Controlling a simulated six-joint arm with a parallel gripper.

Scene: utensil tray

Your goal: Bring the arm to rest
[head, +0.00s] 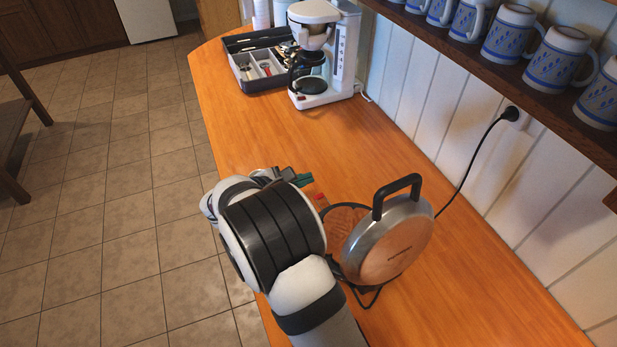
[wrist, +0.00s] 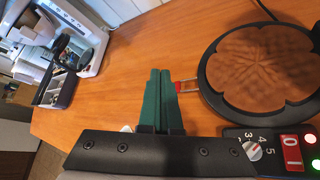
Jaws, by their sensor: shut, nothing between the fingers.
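My gripper (head: 303,179) is over the wooden counter, left of the waffle iron, with most of it hidden behind my wrist in the head view. In the wrist view its two green fingers (wrist: 160,74) are pressed together with nothing between them. The fingertips are just left of a small red part (wrist: 186,86) at the edge of the waffle iron. I cannot tell whether they touch it.
An open waffle iron (head: 390,245) stands close right of my gripper, its cord running to the wall. A utensil tray (head: 248,88) and a white coffee maker (head: 342,50) are at the back. Several mugs (head: 513,35) sit on a shelf. The counter's middle (head: 320,130) is clear.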

